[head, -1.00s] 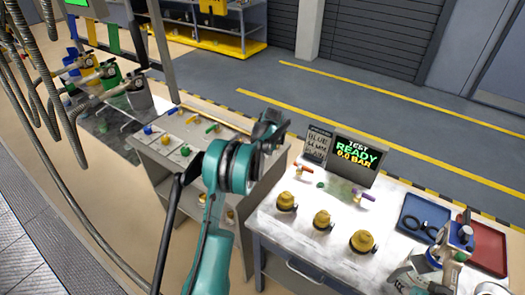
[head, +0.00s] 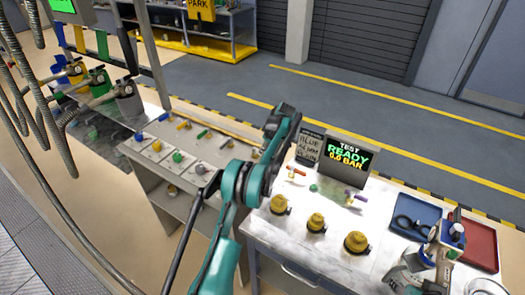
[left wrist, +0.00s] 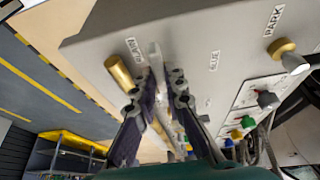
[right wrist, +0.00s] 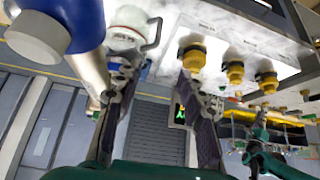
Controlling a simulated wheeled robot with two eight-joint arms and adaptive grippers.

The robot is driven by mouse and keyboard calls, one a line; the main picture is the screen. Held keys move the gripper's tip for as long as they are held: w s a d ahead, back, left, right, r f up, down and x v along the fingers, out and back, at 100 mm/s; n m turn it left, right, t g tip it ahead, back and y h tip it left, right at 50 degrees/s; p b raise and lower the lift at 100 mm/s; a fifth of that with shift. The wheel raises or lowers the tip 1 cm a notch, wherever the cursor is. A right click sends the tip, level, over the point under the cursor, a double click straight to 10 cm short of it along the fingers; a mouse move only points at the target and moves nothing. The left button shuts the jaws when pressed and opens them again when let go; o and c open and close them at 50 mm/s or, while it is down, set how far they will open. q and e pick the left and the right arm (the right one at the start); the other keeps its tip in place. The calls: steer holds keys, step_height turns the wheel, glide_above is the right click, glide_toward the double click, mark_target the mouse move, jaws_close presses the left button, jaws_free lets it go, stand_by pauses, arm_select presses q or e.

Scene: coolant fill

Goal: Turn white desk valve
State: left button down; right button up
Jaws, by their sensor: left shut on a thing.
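The grey valve desk (head: 140,190) stands left of centre in the head view, with a row of small coloured levers and knobs. In the left wrist view a whitish lever (left wrist: 156,58) rises between the fingers of my left gripper (left wrist: 156,85), which is shut on it. A brass piece (left wrist: 119,73) is beside it, and labels are on the desk top. In the head view my own arm hides this gripper's fingertips and the lever. My right gripper (right wrist: 154,78) has its fingers apart, with nothing clearly between them.
The white test bench (head: 285,245) carries several yellow fittings, a display (head: 347,158), a blue tray (head: 401,208) and a red tray (head: 486,247). Hoses hang at the far left.

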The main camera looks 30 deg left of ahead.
arm_select(q)
steer(key=shift+w, duration=0.1)
stand_by(0.4)
steer(key=c, duration=1.6)
jaws_free()
steer(key=shift+d+r, duration=0.1)
steer(key=shift+r, duration=0.05)
steer(key=v, duration=1.1)
steer(key=shift+d+r, duration=0.25)
steer(key=shift+r, duration=0.05)
